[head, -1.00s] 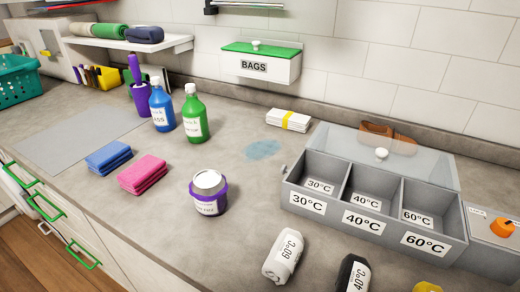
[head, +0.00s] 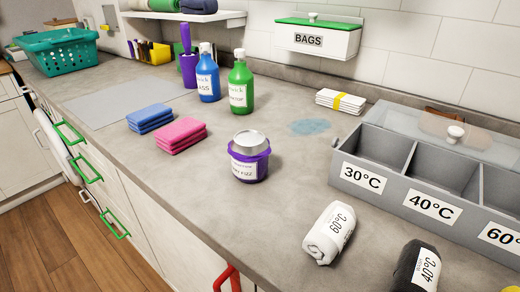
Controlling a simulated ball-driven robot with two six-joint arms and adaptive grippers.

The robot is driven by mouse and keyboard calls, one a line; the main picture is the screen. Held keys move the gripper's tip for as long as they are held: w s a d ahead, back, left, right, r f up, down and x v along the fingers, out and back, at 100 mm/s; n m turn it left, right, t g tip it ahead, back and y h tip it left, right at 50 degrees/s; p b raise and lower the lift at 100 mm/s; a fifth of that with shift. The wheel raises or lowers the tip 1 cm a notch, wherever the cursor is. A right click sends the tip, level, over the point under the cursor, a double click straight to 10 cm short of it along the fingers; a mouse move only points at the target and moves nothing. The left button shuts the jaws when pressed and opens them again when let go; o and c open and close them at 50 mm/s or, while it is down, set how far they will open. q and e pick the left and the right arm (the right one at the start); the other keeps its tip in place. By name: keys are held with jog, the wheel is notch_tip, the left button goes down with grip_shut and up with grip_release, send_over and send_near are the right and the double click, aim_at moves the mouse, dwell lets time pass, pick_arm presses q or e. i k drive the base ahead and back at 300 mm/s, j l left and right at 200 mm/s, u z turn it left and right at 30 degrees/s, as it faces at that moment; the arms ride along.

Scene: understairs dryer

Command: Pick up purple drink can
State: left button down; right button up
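The purple drink can (head: 249,158) stands upright on the grey counter, in the middle of the head view. It has a silver top and a white label around its purple body. It stands apart from its neighbours, with the pink folded cloths to its left and the white rolled bundle to its lower right. Neither of my grippers shows in the head view.
Pink cloths (head: 181,135), blue cloths (head: 150,118), a blue bottle (head: 207,78) and a green bottle (head: 241,83) stand left and behind. A grey sorting box (head: 400,205), a white roll (head: 328,233) and a black roll (head: 414,268) are right. Counter around the can is clear.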

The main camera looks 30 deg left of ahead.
aim_at(248, 170)
jog(key=k+j+u, duration=0.15)
jog(key=j+u, duration=0.3)
jog(key=j, duration=0.35)
jog(key=j+u, duration=0.45)
jog(key=j, duration=0.4)
